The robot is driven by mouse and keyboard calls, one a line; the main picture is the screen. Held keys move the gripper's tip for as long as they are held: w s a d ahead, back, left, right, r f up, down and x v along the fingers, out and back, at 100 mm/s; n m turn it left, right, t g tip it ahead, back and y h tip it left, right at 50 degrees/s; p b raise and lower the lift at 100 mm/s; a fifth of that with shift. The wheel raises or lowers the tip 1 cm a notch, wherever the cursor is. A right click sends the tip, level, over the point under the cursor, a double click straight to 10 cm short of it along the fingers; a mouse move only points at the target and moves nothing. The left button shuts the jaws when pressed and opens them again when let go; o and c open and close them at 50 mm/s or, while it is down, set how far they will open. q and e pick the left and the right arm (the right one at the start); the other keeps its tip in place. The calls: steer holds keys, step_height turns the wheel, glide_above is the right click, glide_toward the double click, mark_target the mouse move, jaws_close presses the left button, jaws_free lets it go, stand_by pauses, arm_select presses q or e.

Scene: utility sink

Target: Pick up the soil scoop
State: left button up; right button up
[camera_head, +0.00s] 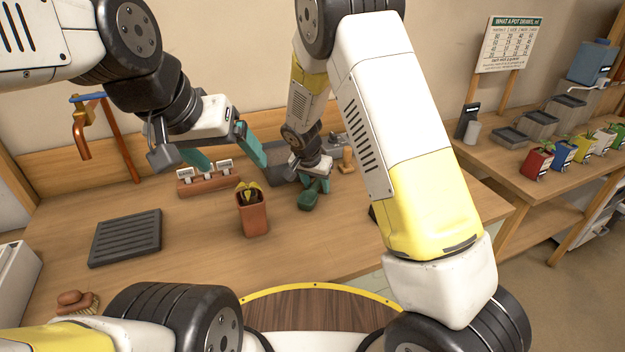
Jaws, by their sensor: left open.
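A dark green object that looks like the soil scoop (311,197) lies on the wooden bench, right of the terracotta pot. My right gripper (317,178) is right above its far end, pointing down. Its fingertips are small and partly hidden, so I cannot tell whether they touch or grip it. My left gripper (233,166) is open and empty, with its teal fingers spread above the bench behind the pot, near the label holder.
The terracotta pot (253,218) holds something yellow-green. A terracotta holder with white labels (208,182), a dark ribbed tray (125,238), a wooden-handled tool (347,161) and a brush (76,300) are on the bench. A copper tap (81,135) stands at left.

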mark_target(318, 180)
jaws_close()
steer(key=shift+r, duration=0.1)
steer(key=shift+r, duration=0.5)
step_height(318, 180, up, 2)
steer(key=shift+r, duration=0.1)
steer(key=s, duration=0.5)
steer(key=s+d+r, duration=0.1)
steer(key=s, duration=1)
steer(key=shift+d+r, duration=0.15)
steer(key=shift+r, duration=0.2)
